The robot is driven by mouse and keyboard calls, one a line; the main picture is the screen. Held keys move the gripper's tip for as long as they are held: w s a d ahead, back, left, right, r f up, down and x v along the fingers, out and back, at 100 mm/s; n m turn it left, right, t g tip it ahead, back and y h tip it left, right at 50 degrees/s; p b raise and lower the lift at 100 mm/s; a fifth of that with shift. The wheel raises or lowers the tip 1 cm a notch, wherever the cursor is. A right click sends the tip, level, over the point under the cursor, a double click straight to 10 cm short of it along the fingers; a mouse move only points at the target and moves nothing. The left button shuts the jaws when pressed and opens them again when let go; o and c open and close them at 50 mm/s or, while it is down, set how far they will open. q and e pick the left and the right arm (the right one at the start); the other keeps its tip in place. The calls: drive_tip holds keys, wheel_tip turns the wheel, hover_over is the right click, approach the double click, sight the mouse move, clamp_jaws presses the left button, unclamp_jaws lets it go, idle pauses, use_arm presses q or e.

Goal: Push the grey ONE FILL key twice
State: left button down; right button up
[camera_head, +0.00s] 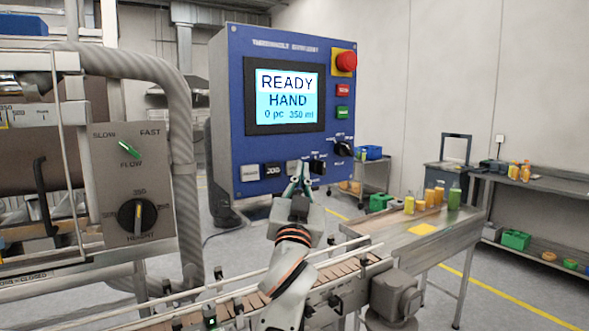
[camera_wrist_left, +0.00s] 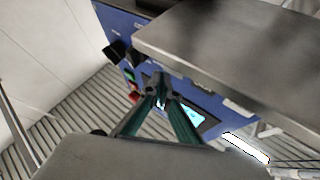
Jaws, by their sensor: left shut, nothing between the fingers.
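The blue control panel (camera_head: 225,100) faces me in the head view. Its lit screen (camera_head: 289,97) reads READY, HAND, 0 pc 350 ml. A grey key (camera_head: 291,166) sits in the bottom row, partly hidden behind my fingertips; its label is not readable. My left gripper (camera_head: 302,172) is shut and empty, its tips pointing up at this key. I cannot tell whether they touch it. In the left wrist view the shut fingertips (camera_wrist_left: 160,90) show in front of the panel (camera_wrist_left: 113,22), and the grey key cannot be made out. My right gripper is not in view.
A white key (camera_head: 250,173) and a dark key (camera_head: 273,170) lie left of the grey key. A black selector (camera_head: 318,164) and a black knob (camera_head: 344,147) are close on the right. A red mushroom button (camera_head: 346,61) is higher up. A conveyor (camera_head: 340,276) runs below.

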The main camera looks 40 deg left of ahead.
use_arm(q)
drive_tip(key=shift+s+d+b, duration=0.1)
drive_tip(key=shift+s+d, duration=0.2)
drive_tip(key=shift+d, duration=0.5)
drive_tip(key=shift+s+d+b, duration=0.1)
drive_tip(key=shift+s+d, duration=0.25)
drive_tip(key=shift+d, duration=0.4)
drive_tip(key=shift+s+d+b, duration=0.1)
drive_tip(key=shift+s+d, duration=0.2)
drive_tip(key=shift+d, duration=0.5)
idle(0.4)
drive_tip(key=shift+s+d+f+m+g+y, duration=0.1)
drive_tip(key=shift+s+d+m+g+y, duration=0.15)
drive_tip(key=shift+d+m+y, duration=0.75)
drive_tip(key=shift+s+d+r+m+g+y, duration=0.1)
drive_tip(key=shift+d+m+g+y, duration=0.2)
drive_tip(key=shift+m+y, duration=1.5)
drive_tip(key=shift+s+d+f+m+g+y, duration=0.15)
drive_tip(key=shift+d+m+g+y, duration=0.35)
drive_tip(key=shift+m, duration=1.7)
